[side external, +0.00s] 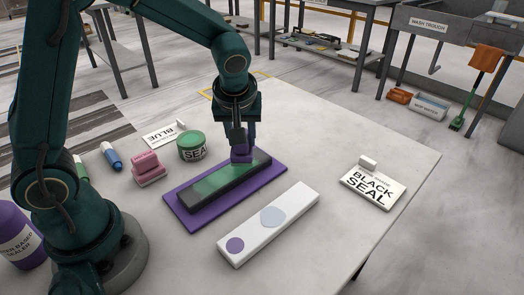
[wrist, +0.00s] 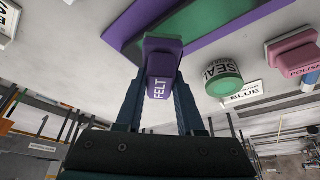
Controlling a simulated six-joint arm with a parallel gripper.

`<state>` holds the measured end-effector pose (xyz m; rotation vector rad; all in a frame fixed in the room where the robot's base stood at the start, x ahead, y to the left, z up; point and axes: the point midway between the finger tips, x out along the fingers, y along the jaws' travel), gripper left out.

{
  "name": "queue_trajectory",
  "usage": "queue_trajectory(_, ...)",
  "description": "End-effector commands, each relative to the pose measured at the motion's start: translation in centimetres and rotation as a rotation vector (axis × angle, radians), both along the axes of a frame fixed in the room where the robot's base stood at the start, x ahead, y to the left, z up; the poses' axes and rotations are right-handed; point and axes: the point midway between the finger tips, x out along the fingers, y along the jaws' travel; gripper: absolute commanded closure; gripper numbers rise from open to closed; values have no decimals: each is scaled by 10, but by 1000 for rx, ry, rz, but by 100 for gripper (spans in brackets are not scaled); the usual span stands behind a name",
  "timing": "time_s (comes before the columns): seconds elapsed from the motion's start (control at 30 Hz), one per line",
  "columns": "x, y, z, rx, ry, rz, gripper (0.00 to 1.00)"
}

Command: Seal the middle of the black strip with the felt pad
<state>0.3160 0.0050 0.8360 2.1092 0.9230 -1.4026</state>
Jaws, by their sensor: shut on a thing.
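The black strip (side external: 212,187) lies on a purple mat (side external: 188,217); a green sheen covers much of its top. In the wrist view its visible top (wrist: 225,16) looks green. My gripper (side external: 239,138) is shut on the purple felt pad (side external: 241,155), marked FELT in the wrist view (wrist: 160,85). The pad is at the strip's far right end, off its middle. It looks on or just above the surface; I cannot tell if it touches. A green-lidded tin (side external: 191,145) marked SEAL stands behind the mat.
A white strip (side external: 293,211) with a purple and a pale blue spot lies in front. A BLACK SEAL card (side external: 373,188) lies right, a BLUE card (side external: 163,135) behind. The slab's right front is clear.

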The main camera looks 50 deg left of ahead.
Motion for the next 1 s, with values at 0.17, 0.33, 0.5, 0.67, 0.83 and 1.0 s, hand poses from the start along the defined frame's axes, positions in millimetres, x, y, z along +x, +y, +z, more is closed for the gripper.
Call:
queue_trajectory(0.17,1,0,17,0,-4,0,100)
queue_trajectory(0.33,0,0,32,0,-4,0,100)
queue_trajectory(0.5,0,0,47,0,-4,0,100)
queue_trajectory(0.67,0,0,58,0,-1,0,100)
queue_trajectory(0.83,-1,0,61,0,0,0,100)
queue_trajectory(1.0,-1,0,61,0,0,0,100)
